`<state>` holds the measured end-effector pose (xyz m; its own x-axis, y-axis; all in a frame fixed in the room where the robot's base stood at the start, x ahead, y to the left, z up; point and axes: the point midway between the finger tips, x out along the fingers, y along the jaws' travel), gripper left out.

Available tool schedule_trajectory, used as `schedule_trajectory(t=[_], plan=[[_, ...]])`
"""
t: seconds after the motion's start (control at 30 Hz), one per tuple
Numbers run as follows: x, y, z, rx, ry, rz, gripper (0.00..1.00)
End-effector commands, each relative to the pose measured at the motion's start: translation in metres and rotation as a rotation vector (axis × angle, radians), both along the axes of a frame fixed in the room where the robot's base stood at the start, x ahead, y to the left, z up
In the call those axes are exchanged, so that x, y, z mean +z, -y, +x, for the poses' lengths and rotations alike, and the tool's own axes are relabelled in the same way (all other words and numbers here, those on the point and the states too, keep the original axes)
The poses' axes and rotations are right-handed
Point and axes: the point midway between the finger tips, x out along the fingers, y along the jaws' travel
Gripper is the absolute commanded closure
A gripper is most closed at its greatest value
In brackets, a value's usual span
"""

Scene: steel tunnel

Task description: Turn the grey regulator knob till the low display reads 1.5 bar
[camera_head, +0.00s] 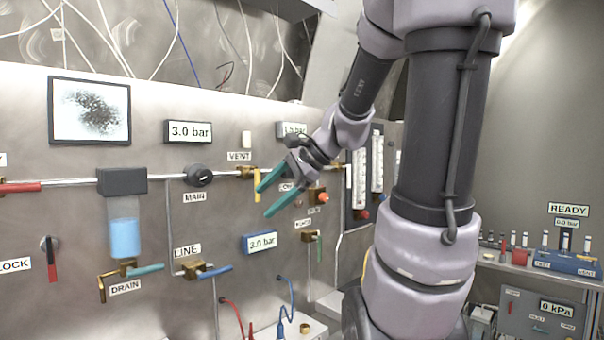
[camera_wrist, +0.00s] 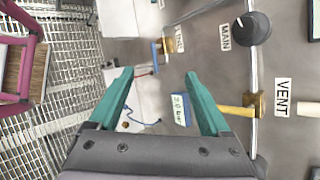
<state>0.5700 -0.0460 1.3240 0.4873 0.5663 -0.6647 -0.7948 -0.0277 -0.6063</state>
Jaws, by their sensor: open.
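My gripper (camera_head: 263,202) is open and empty in front of the panel, its two teal fingers pointing left past the yellow VENT handle (camera_head: 257,178). The wrist view shows nothing between the fingers (camera_wrist: 158,74). The low display (camera_head: 290,129) is partly covered by my arm; it seems to begin with 1, but I cannot read it fully. I cannot make out the grey regulator knob in the head view; my wrist covers that area. A dark round MAIN knob (camera_head: 198,175) sits further left, under a display reading 3.0 bar (camera_head: 188,131).
LINE (camera_head: 203,270) and DRAIN (camera_head: 134,269) valve handles stick out lower left. An orange-red button (camera_head: 318,196) is right of my gripper. Hoses (camera_head: 286,300) hang below.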

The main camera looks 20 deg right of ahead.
Motion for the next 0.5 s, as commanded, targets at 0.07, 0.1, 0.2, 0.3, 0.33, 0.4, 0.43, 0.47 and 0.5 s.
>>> schedule_trajectory(t=[0.07, 0.1, 0.2, 0.3, 0.33, 0.4, 0.43, 0.47, 0.5], plan=[[0.005, 0.025, 0.039, -0.184, -0.066, 0.243, 0.19], [0.009, 0.041, 0.059, -0.273, -0.086, 0.37, 0.19], [0.02, 0.092, 0.102, -0.478, -0.107, 0.67, 0.19], [0.027, 0.15, 0.131, -0.643, -0.093, 0.922, 0.19], [0.028, 0.166, 0.137, -0.682, -0.085, 0.983, 0.19], [0.03, 0.199, 0.146, -0.753, -0.064, 1.1, 0.19], [0.03, 0.21, 0.149, -0.776, -0.055, 1.137, 0.19], [0.031, 0.219, 0.15, -0.794, -0.048, 1.169, 0.19], [0.031, 0.228, 0.152, -0.812, -0.041, 1.201, 0.19]])
